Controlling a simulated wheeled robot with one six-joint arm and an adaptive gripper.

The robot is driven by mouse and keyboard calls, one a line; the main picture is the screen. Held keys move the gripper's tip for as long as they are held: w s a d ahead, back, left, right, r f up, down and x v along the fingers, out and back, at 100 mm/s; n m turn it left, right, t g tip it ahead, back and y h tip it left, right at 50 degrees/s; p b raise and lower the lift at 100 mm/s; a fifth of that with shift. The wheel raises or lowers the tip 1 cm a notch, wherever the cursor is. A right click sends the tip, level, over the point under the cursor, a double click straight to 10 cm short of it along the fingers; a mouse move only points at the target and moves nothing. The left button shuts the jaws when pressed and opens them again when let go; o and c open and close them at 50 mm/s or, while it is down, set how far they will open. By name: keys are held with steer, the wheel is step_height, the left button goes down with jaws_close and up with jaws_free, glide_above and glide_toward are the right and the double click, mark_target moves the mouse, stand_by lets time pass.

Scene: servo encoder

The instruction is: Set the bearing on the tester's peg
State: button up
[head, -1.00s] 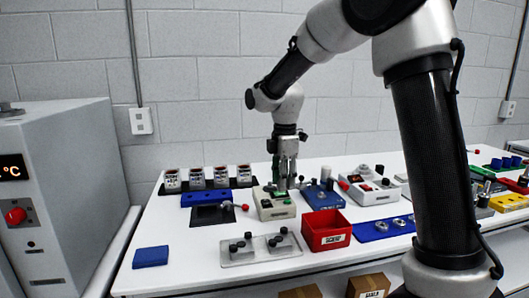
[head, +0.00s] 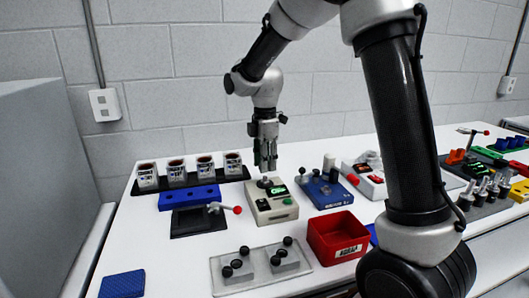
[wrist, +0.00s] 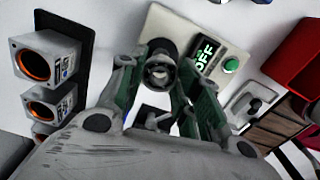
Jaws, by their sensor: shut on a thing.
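The tester (head: 278,212) is a beige box with a green-lit display and a green button, near the middle of the bench. In the wrist view the tester (wrist: 222,42) shows its display reading OFF. A dark round seat (wrist: 160,45) is on its top; the peg itself is not clear. My gripper (head: 265,167) points down just above the tester's back left part. In the wrist view my gripper (wrist: 160,80) is shut on the bearing (wrist: 160,73), a small metallic ring between the fingers. The bearing appears in line with the seat; whether it touches cannot be told.
A red bin (head: 337,238) stands right of the tester, and a blue device (head: 325,192) behind it. A black pad with a red-knobbed lever (head: 203,219) is at left. A clear plate (head: 257,272) with grey blocks lies in front. Several canisters (head: 205,168) line the back left.

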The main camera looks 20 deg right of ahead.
steer(key=shift+f, duration=0.4)
steer(key=shift+f, duration=0.2)
steer(key=shift+f, duration=0.75)
steer(key=shift+f, duration=0.1)
steer(key=shift+f, duration=0.5)
steer(key=o, duration=1.4)
steer(key=shift+o, duration=0.2)
steer(key=shift+r, duration=2.95)
